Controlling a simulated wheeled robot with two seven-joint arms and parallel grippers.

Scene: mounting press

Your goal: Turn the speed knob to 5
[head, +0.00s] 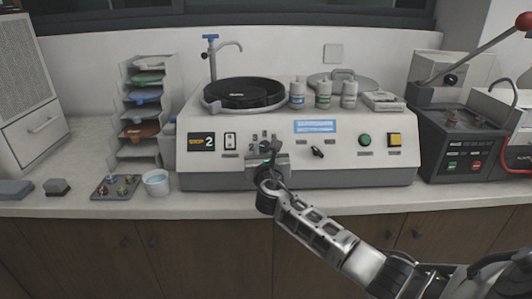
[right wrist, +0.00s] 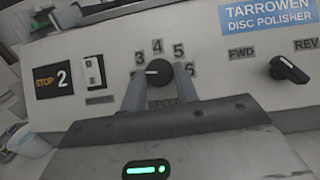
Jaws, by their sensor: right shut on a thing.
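The speed knob (right wrist: 159,73) is a round black knob on the front panel of the disc polisher (head: 340,172). Its white mark points left in the right wrist view, below the printed 3. The 5 (right wrist: 178,50) is at its upper right, between 4 and 6. My right gripper (right wrist: 160,80) is shut on the knob, one finger on each side; the fingers cover part of the scale. In the head view the gripper (head: 268,163) hides the knob. The display (right wrist: 53,78) reads STOP 2. My left gripper is not in view.
The FWD/REV switch (right wrist: 289,69) is right of the knob, and a white rocker switch (right wrist: 92,72) is left. A green button (head: 365,140) and a yellow button (head: 395,139) are further right. A white cup (head: 156,183) stands left of the polisher.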

